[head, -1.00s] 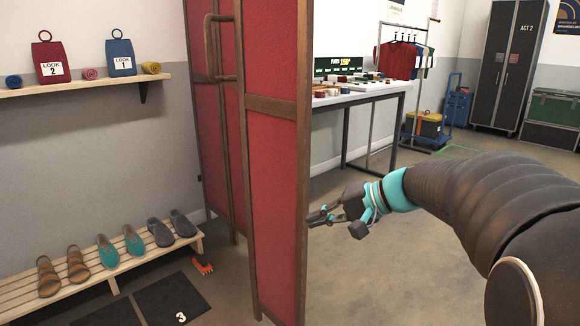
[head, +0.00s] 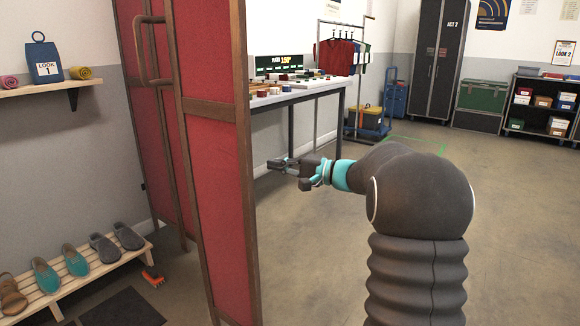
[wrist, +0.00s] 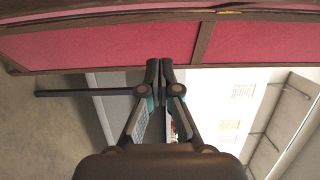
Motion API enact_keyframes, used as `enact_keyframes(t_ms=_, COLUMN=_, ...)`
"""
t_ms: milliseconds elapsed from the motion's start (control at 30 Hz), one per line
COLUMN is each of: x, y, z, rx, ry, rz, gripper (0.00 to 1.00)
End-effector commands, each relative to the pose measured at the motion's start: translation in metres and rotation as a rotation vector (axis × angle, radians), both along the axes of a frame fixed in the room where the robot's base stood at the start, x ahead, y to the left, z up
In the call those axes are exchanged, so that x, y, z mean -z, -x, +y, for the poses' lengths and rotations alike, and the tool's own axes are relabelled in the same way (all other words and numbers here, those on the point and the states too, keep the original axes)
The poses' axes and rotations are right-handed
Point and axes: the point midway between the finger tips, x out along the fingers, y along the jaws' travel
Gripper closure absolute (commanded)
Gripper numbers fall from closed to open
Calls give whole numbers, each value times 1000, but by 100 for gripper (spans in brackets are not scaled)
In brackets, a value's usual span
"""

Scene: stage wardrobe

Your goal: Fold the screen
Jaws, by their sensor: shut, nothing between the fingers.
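The folding screen (head: 218,190) has red panels in brown wooden frames and stands upright, partly folded, left of the middle in the head view. Wooden handles (head: 152,50) show near its upper left. My gripper (head: 270,164) is to the right of the screen's near panel, its fingers pointing left toward the frame edge. In the wrist view the screen (wrist: 120,42) spans the top, and my gripper (wrist: 159,64) is shut and empty, its fingertips close to the frame's edge. I cannot tell whether they touch it.
A table (head: 300,95) with small items stands behind the screen, and a clothes rack (head: 345,60) is beyond it. A shoe bench (head: 75,285) is at left, with an orange object (head: 153,277) on the floor. Floor at right is open.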

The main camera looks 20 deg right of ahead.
Motion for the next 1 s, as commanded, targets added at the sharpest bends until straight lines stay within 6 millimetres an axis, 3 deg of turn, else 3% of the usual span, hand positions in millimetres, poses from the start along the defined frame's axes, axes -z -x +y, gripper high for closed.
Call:
enact_keyframes(t_ms=200, x=-1, y=-25, z=32, rx=-3, ry=1, rz=1, gripper=100)
enact_keyframes(t_ms=400, x=0, y=-6, z=52, rx=-1, ry=1, rz=1, gripper=100)
enact_keyframes(t_ms=1000, x=0, y=-1, z=62, rx=0, ry=1, rz=1, gripper=100)
